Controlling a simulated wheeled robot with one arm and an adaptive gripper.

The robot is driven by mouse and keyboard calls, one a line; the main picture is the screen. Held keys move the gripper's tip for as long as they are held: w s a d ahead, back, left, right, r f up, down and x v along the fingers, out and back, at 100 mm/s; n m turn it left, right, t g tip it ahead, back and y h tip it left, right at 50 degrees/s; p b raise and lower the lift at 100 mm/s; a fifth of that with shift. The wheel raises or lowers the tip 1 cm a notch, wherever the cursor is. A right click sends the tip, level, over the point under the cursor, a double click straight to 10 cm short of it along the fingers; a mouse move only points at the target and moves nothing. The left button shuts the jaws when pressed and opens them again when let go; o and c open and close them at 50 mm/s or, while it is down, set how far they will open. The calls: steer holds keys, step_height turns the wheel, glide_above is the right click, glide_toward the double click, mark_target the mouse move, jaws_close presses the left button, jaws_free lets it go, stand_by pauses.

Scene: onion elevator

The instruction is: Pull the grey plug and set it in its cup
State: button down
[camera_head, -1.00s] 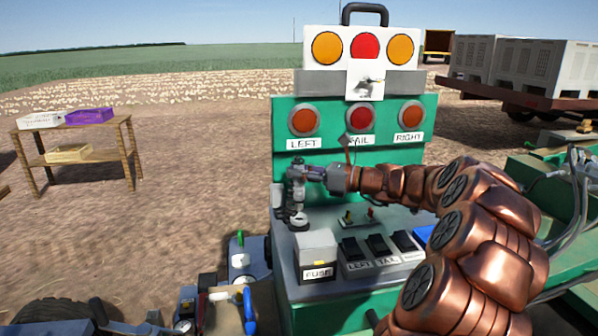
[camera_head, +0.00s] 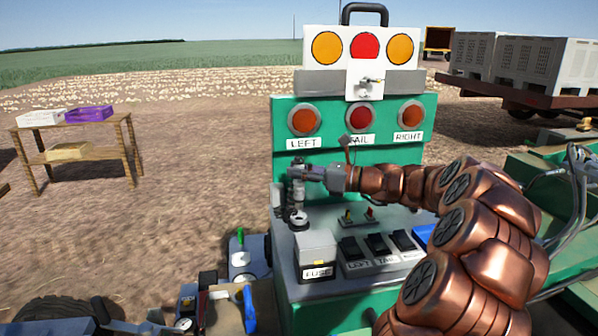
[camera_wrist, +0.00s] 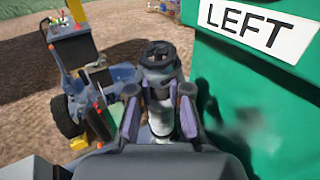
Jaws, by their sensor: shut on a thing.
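The grey plug (camera_head: 297,187) is upright between the fingers of my gripper (camera_head: 296,174), at the left end of the green panel's shelf. In the wrist view my gripper (camera_wrist: 158,105) has a finger on each side of the plug (camera_wrist: 160,75), whose dark round top faces up. A round fitting with a white ring and dark centre (camera_head: 299,218) sits on the shelf just below the plug. I cannot tell whether this is the cup, or whether the plug's lower end is clear of it.
The green panel (camera_head: 287,165) with LEFT, TAIL and RIGHT lamps stands close behind my gripper. A wooden table with crates (camera_head: 76,148) is far left.

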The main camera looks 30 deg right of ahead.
mark_target(299, 188)
steer(key=shift+f, duration=2.45)
stand_by(1.5)
steer(key=c, duration=1)
jaws_free()
steer(key=shift+c, duration=0.2)
steer(key=shift+o, duration=0.2)
steer(key=o, duration=0.4)
steer(key=shift+c, duration=0.2)
steer(key=shift+r, duration=0.15)
steer(key=shift+r+p, duration=3.05)
steer(key=shift+r, duration=0.3)
